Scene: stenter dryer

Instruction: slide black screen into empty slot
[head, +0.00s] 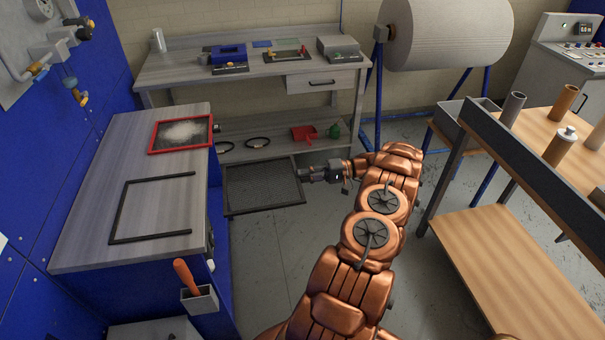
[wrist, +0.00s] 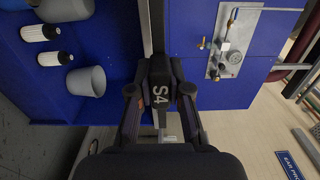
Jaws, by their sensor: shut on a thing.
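The screen is held off the right side of the counter, in front of the back bench's lower shelf. In the wrist view, the gripper (wrist: 160,95) has its fingers on both sides of a dark block marked S4 (wrist: 160,78), and the screen's narrow edge (wrist: 157,25) runs away from it. A three-sided black frame (head: 160,178), open to the right, lies empty on the grey counter; it looks like the slot.
A red-framed screen (head: 181,133) with white lint lies on the grey counter (head: 85,220) behind the black frame. An orange-handled tool (head: 186,276) stands in a holder at the counter's front. A wooden table (head: 545,130) is at right. Floor between is clear.

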